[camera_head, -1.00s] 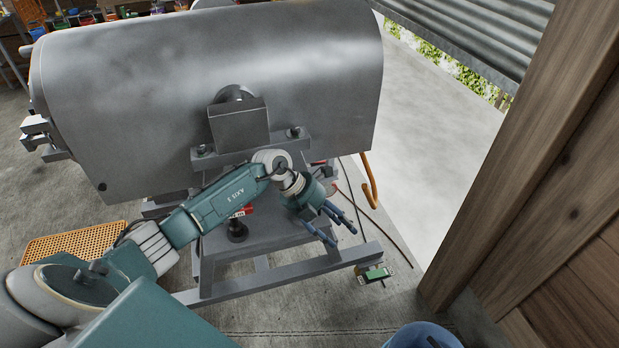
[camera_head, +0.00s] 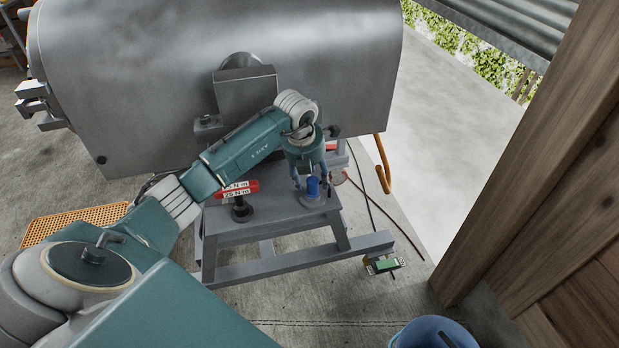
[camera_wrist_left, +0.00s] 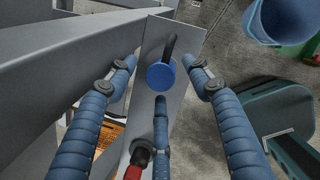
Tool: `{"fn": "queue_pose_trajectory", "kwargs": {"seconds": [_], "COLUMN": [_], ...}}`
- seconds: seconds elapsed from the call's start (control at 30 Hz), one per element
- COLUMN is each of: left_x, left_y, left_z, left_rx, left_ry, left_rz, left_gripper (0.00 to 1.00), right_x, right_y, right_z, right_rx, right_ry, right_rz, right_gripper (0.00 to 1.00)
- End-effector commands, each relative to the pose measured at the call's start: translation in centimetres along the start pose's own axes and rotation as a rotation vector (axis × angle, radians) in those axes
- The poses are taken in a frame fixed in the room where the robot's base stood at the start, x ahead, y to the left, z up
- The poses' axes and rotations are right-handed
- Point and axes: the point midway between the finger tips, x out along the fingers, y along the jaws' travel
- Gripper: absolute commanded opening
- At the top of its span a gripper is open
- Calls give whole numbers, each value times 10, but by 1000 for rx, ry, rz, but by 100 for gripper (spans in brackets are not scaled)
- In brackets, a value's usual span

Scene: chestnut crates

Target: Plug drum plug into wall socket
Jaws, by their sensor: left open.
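The drum plug (camera_head: 313,187), a blue round-topped piece, stands on the grey stand's shelf below the big metal drum (camera_head: 215,75). In the left wrist view its blue face (camera_wrist_left: 161,76) shows with a short black cable or stem at its far side. My left gripper (camera_head: 310,182) is open and points down at the plug. In the wrist view its blue fingers (camera_wrist_left: 160,82) lie left, right and below the plug, with gaps at the sides. I cannot tell whether the lower finger touches it. I see no wall socket. My right gripper is not in view.
A wooden post (camera_head: 530,150) rises at right.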

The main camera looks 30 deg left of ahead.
Motion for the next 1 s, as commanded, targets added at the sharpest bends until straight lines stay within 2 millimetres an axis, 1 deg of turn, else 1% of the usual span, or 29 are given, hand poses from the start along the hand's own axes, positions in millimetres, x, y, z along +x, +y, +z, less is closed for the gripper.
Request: {"fn": "queue_pose_trajectory", "kwargs": {"seconds": [0.03, 0.13, 0.27, 0.5, 0.53, 0.6, 0.67, 0.7, 0.77, 0.87, 0.9, 0.97, 1.0], "left_x": [10, 17, 20, 19, 19, 19, 19, 19, 19, 19, 19, 19, 19], "left_y": [-1, 0, 0, 0, 0, 0, 0, 0, 0, -1, -1, -1, -1], "left_z": [-1, 0, 0, 0, 0, 0, 0, 0, 0, 1, 1, 1, 1], "left_rx": [-1, 0, 1, 1, 1, 1, 1, 1, 1, 1, 1, 1, 1], "left_ry": [-1, -1, -1, 0, 0, 0, 0, 0, -1, -2, -3, -3, -4], "left_rz": [-2, -1, 0, 0, 0, 0, 0, -1, -1, -1, -2, -2, -2], "left_gripper": [50, 50, 50, 50, 48, 35, 23, 15, 4, 3, 28, 16, 8], "right_x": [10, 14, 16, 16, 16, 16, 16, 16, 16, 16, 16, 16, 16], "right_y": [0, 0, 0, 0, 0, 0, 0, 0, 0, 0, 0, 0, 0], "right_z": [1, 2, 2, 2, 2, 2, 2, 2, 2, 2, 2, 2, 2], "right_rx": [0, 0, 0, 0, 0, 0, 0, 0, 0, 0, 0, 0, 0], "right_ry": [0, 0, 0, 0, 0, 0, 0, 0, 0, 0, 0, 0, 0], "right_rz": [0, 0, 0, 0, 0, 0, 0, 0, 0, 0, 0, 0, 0], "right_gripper": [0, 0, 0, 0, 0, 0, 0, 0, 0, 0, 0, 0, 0]}}
